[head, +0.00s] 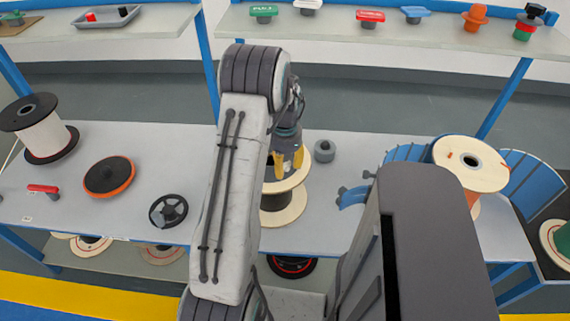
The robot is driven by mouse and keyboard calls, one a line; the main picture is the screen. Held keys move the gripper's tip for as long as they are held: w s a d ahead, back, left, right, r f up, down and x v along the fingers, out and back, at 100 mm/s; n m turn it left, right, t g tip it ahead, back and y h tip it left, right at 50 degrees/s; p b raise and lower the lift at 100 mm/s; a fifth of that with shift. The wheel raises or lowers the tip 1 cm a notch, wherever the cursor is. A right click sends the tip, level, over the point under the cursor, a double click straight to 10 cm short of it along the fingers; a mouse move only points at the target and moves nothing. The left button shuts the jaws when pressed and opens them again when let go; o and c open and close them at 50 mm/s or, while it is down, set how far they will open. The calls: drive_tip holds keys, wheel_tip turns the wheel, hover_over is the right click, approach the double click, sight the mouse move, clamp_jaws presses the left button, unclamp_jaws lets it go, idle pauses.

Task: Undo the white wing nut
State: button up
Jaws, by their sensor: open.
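My gripper (287,172), with yellow fingertips, points down over a pale wooden spool (284,214) at the middle of the workbench. Its fingers are open and sit at or just above the spool's upper flange. My arm covers the left part of this spool. I cannot make out a white wing nut for sure; the spot between the fingers is too small and partly hidden to tell what is there.
A grey knob-like part (324,151) stands close right of my gripper. A black-and-white spool (42,133), an orange-black disc (109,177), a red-handled part (43,189) and a black handwheel (168,211) lie left. A wooden spool (482,176) sits right between blue plates.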

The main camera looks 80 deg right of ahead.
clamp_jaws()
